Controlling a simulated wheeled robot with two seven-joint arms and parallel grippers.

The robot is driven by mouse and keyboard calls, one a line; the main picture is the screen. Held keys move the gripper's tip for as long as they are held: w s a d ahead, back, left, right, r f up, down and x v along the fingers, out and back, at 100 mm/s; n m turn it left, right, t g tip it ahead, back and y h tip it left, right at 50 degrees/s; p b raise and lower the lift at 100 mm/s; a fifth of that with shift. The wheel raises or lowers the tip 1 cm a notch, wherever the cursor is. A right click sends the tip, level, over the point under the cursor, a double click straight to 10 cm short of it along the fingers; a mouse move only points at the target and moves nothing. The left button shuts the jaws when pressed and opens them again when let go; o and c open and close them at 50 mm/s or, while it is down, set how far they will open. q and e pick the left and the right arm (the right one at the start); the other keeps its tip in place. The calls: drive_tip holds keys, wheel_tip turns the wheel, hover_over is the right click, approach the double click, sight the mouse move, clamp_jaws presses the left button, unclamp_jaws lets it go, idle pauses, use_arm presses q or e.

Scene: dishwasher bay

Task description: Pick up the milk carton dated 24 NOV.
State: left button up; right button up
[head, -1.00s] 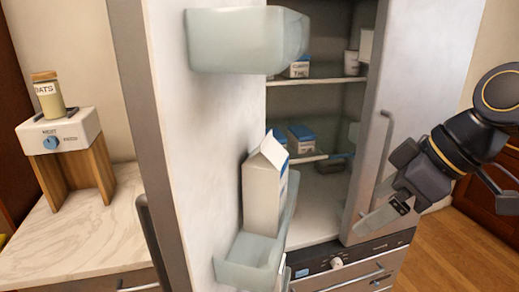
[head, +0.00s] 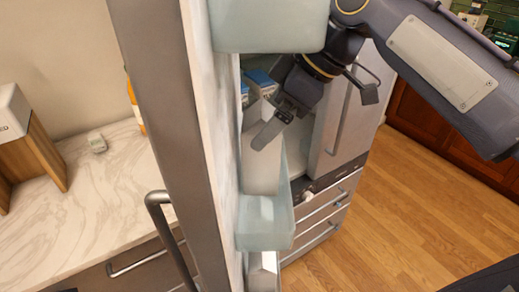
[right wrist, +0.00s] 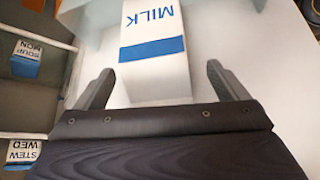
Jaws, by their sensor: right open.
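A white milk carton (head: 262,172) stands in a clear door bin (head: 265,222) of the open fridge, its upper part hidden behind my right gripper in the head view. In the right wrist view the carton (right wrist: 152,45) shows the word MILK upside down and a blue band. No date on it can be read. My right gripper (head: 274,122) is open at the carton. In the wrist view its two fingers (right wrist: 160,80) are spread, one to each side of the carton's near end, with gaps visible. My left gripper is out of view.
An upper door bin (head: 268,25) hangs close above my right gripper. Boxes marked SOUP MON (right wrist: 26,58) and STEW WED (right wrist: 22,152) sit on fridge shelves to the left in the wrist view. A marble counter (head: 100,210) lies left of the door.

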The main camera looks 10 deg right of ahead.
drive_tip(key=shift+x, duration=1.45)
drive_tip(key=shift+r, duration=0.15)
clamp_jaws()
